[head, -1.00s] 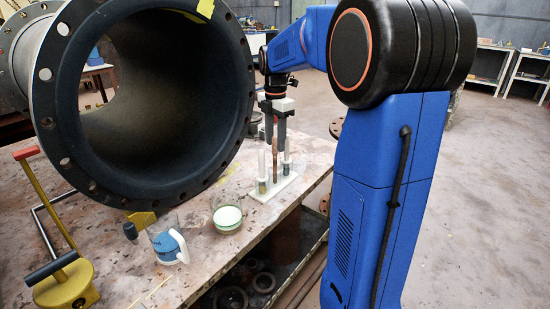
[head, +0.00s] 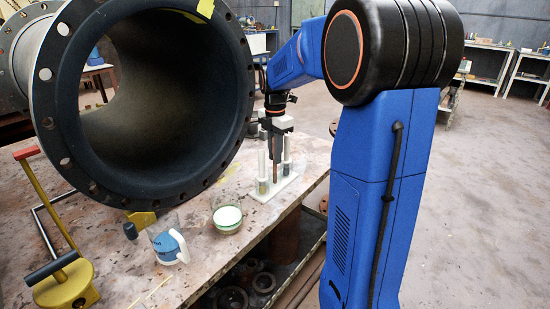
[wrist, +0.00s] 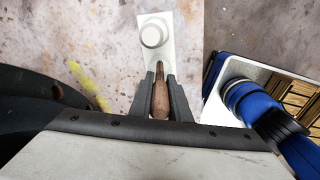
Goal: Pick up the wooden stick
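The wooden stick (head: 275,187) is brown and stands upright in the white rack (head: 260,194) on the worktable, between two pale tubes. Its upper part is hidden by my gripper (head: 276,160) in the head view. In the wrist view, the stick (wrist: 160,100) lies between the two dark fingers of my gripper (wrist: 161,77), with its thicker brown end towards the camera. The fingers are very close on both sides of it; I cannot tell whether they touch it. The rack (wrist: 155,20) also shows there, with a round white tube top on it.
Open floor lies to the right.

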